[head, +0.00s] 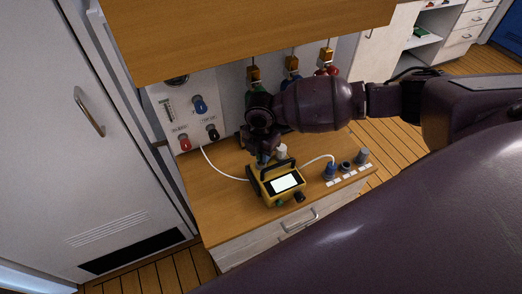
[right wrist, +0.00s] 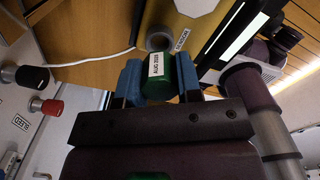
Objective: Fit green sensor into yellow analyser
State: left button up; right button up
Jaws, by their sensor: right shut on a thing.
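The yellow analyser (head: 264,189) stands on the wooden counter in the head view, its screen lit and a dark handle on top. In the right wrist view its yellow body (right wrist: 187,30) has a round grey port (right wrist: 160,39) beside a "SENSOR" label. My right gripper (head: 262,160) is at the analyser's back left. Its blue fingers are shut on the green sensor (right wrist: 158,82), which bears a white date label. The sensor's far end is close to the port and lined up with it; I cannot tell whether they touch. The head view mostly hides the sensor. My left gripper is not in view.
A white panel (head: 176,122) with blue, black and red fittings stands at the back left. White hoses (head: 227,176) run to the analyser's area. Blue and grey fittings (head: 346,166) stand in a row at right. A wooden shelf (head: 240,35) overhangs the counter, with coloured bottles beneath.

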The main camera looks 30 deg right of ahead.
jog(key=shift+f+b, duration=0.55)
jog(key=shift+f, duration=0.75)
dwell(0.5)
jog(key=o, duration=1)
jog(key=shift+r, duration=0.3)
notch_tip(320, 180, up, 9)
jog(key=shift+r, duration=0.6)
jog(key=shift+s+f, duration=0.1)
